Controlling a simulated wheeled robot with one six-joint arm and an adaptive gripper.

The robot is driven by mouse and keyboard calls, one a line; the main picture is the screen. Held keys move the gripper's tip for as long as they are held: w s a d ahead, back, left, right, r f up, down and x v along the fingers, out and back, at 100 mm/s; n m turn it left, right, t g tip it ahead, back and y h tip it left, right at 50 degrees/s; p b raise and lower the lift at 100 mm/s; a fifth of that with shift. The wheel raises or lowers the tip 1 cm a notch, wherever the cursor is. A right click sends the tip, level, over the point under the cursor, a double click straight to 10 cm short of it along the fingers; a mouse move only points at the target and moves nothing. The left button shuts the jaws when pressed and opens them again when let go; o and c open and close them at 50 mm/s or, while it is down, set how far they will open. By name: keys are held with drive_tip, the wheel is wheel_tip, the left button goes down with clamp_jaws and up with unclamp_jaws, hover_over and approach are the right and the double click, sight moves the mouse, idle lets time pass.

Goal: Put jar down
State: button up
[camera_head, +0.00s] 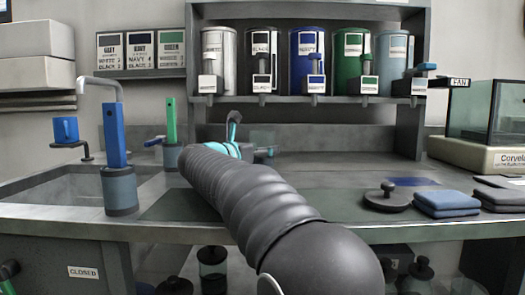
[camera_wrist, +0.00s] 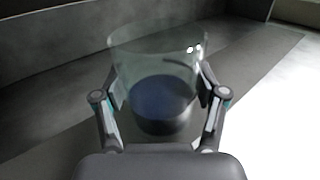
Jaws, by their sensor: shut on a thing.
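The jar (camera_wrist: 158,52) is clear glass with a dark blue content or base in its lower part. It stands between the two fingers of my gripper (camera_wrist: 157,88) in the wrist view, and the fingers are shut on its sides. In the head view my gripper (camera_head: 238,148) is mostly hidden behind my arm, over the back of the counter. A faint glassy patch (camera_head: 263,138) beside it may be the jar. I cannot tell whether the jar's bottom touches the counter.
The grey counter (camera_head: 320,172) has free room right of my arm. A dark round lidded piece (camera_head: 388,198) and folded blue cloths (camera_head: 446,202) lie at the right. A blue-handled tool in a holder (camera_head: 120,190) stands at the left. Coloured canisters (camera_head: 307,62) line the shelf behind.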

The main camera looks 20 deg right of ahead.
drive_tip(key=shift+f, duration=0.15)
drive_tip(key=o, duration=1.6)
drive_tip(key=shift+r, duration=0.3)
drive_tip(key=v, duration=0.7)
drive_tip(key=shift+s+a+f, duration=0.15)
drive_tip(key=shift+s+a, duration=0.05)
